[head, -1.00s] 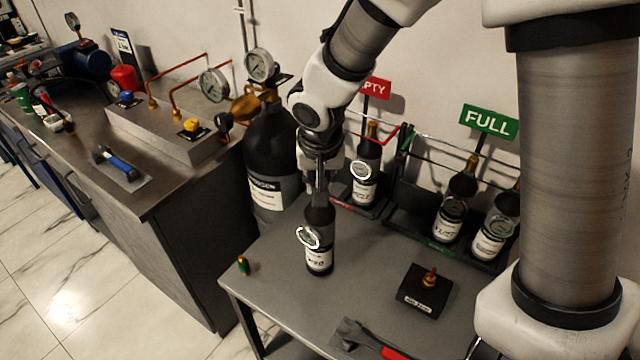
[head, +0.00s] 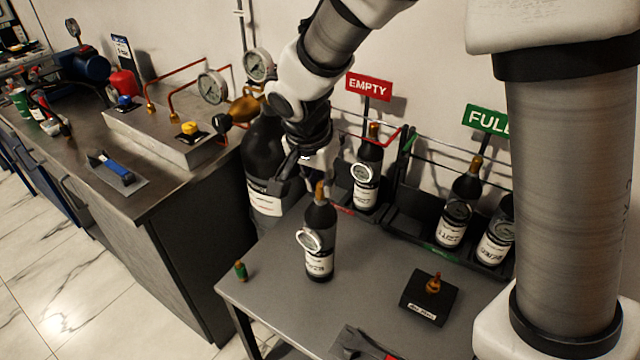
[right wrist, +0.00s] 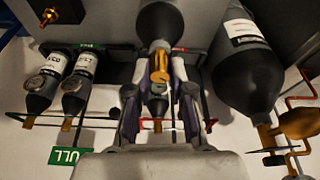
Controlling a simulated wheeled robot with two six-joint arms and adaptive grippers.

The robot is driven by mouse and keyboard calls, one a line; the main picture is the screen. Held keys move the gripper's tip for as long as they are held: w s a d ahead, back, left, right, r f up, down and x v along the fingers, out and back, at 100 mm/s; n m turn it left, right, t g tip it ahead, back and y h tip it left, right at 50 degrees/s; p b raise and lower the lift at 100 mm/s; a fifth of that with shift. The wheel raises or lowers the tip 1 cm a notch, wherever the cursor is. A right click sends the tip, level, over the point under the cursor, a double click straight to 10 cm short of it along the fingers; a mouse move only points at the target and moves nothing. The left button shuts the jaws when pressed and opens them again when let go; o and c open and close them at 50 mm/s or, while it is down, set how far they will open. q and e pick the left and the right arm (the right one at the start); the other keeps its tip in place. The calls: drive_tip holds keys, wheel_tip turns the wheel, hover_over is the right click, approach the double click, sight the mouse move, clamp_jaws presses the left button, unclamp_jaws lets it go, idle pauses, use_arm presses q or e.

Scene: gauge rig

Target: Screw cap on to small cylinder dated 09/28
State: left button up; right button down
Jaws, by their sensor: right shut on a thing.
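A small black cylinder (head: 319,245) with a white label and a round gauge stands upright on the grey table. Its brass top (head: 320,190) shows in the head view, and its label date is too small to read. My right gripper (head: 303,158) is tilted at the upper left of this top. In the right wrist view my right gripper (right wrist: 162,72) has its fingers on both sides of a brass piece (right wrist: 158,68) at the cylinder's neck and is shut on it. A small green and brass piece (head: 240,270), perhaps a cap, stands at the table's left edge. My left gripper is not in view.
The EMPTY rack (head: 342,211) holds one cylinder (head: 367,180); the FULL rack (head: 420,243) holds two. A large dark cylinder (head: 262,155) stands behind the table. A black block (head: 418,306) with a brass fitting (head: 433,284) lies at right.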

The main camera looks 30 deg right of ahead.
drive_tip(key=m, duration=0.2)
drive_tip(key=shift+m+g, duration=0.4)
drive_tip(key=shift+m, duration=0.5)
drive_tip(key=m+g, duration=0.1)
drive_tip(key=m, duration=0.2)
drive_tip(key=shift+m, duration=0.6)
drive_tip(key=shift+g, duration=0.3)
